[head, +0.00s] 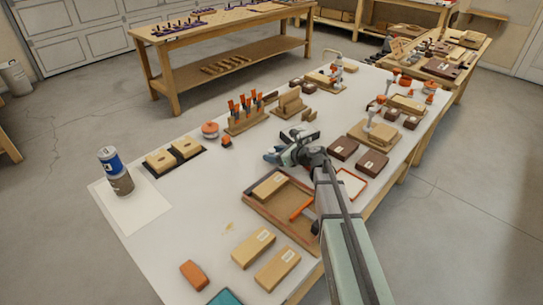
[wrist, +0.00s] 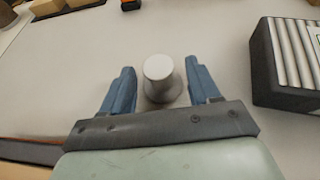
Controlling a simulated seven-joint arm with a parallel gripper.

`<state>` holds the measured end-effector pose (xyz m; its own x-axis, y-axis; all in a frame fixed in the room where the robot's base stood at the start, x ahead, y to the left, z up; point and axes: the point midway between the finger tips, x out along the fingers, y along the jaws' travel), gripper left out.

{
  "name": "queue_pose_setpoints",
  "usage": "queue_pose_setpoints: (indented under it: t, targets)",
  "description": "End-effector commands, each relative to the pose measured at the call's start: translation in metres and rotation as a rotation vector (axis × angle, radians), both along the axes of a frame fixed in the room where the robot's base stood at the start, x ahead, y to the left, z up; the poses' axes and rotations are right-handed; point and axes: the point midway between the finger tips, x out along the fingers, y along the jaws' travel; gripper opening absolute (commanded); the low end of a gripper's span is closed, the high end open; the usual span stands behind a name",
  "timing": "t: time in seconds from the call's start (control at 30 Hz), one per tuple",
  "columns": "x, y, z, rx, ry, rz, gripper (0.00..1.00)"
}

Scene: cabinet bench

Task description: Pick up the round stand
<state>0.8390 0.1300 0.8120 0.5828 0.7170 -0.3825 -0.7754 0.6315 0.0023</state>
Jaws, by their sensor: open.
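The round stand (wrist: 159,82) is a small pale grey post with a flat round top and a wider round foot. In the wrist view it stands upright on the white bench top, between the two blue fingers of my gripper (wrist: 160,68). The fingers are apart, with a visible gap on each side of the stand. In the head view my gripper (head: 274,155) is low over the middle of the bench. There I cannot clearly tell the stand from the fingers.
A dark box with pale ribs (wrist: 287,62) lies to the right in the wrist view. In the head view a wooden tray (head: 262,211) lies in front of my gripper, brown boxes (head: 343,148) to its right and a rack of orange-handled tools (head: 245,121) behind it.

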Motion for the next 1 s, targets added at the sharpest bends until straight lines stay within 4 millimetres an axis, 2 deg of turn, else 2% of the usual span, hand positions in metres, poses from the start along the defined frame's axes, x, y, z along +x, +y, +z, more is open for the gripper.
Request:
queue_pose_setpoints:
  t: [0.1, 0.37, 0.9, 1.0]
  targets:
    - [0.0095, 0.0099, -0.0058, 0.001, 0.001, 0.000, 0.61]
    - [0.0100, 0.0119, -0.0064, 0.000, 0.000, -0.002, 0.61]
    - [0.0098, 0.0118, -0.0067, 0.000, 0.001, -0.001, 0.10]
    - [0.0098, 0.0117, -0.0069, -0.002, 0.001, -0.001, 0.07]
